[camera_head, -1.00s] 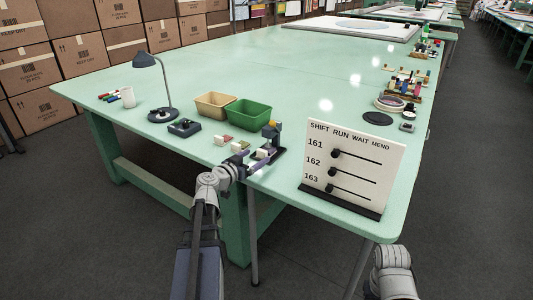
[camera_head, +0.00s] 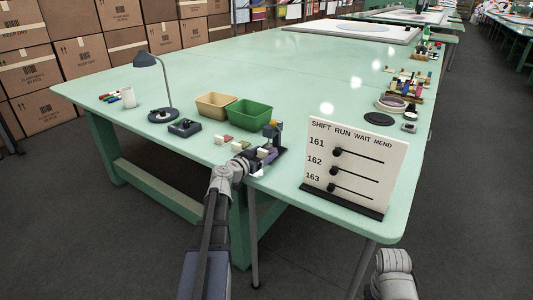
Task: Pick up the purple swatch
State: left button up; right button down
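My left gripper (camera_head: 252,163) is over the near edge of the green table, among small swatches. Pale swatches (camera_head: 220,140) and a reddish one lie just left of and behind the gripper. Of my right arm only a pale link shows at the bottom right; its gripper is not visible.
A tan bin (camera_head: 215,104) and a green bin (camera_head: 249,113) stand behind the swatches. A dark device (camera_head: 276,133) stands just beyond my gripper. A white sign board (camera_head: 352,165) stands to the right. A desk lamp (camera_head: 147,60) is at left. The table's middle is clear.

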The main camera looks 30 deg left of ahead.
pick_arm(q)
grip_shut()
dwell(0.4)
